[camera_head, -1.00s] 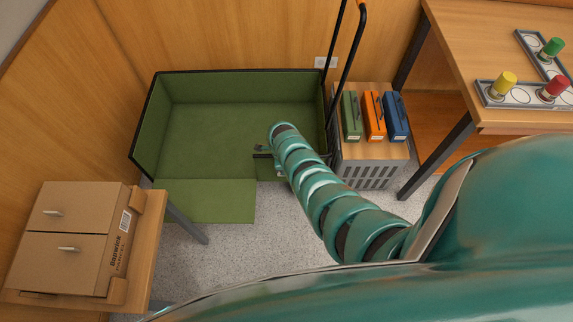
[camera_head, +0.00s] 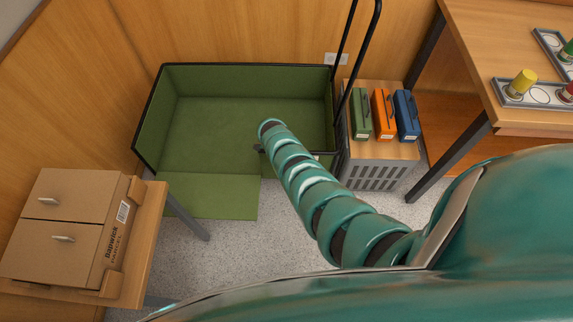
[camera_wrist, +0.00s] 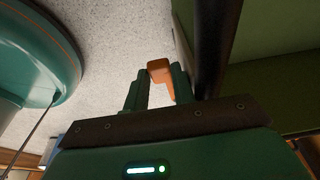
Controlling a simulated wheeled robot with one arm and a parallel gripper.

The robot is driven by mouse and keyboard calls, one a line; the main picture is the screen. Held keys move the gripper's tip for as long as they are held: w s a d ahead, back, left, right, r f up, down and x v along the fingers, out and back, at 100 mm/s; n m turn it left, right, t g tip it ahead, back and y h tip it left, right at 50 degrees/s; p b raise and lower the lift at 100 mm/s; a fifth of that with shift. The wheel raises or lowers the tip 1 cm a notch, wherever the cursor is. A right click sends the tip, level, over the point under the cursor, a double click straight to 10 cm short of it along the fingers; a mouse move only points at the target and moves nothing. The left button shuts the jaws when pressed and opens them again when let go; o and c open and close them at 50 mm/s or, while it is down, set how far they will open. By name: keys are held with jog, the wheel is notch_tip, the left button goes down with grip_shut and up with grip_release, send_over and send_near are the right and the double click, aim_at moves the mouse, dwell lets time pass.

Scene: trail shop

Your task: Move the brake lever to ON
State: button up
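The brake lever (camera_wrist: 160,70) is orange and shows in the wrist view between the fingertips of my gripper (camera_wrist: 158,82). It lies nearer the right finger; I cannot tell whether they touch. The two dark green fingers stand apart. In the camera_head view my gripper (camera_head: 257,148) is small and mostly hidden by my arm, at the front side of the green cart (camera_head: 215,120). The lever is hidden in that view. Its ON and OFF marks are not visible, so I cannot read its setting.
A grey crate (camera_head: 375,178) with a wooden top holds green, orange and blue boxes right of the cart. A wooden table (camera_head: 500,50) stands at the right. A cardboard parcel (camera_head: 62,235) sits on a low table at the left. Speckled floor (camera_head: 245,240) is free in front.

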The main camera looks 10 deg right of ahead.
jog(key=shift+o, duration=0.8)
jog(key=shift+r, duration=0.1)
jog(key=shift+w, duration=0.1)
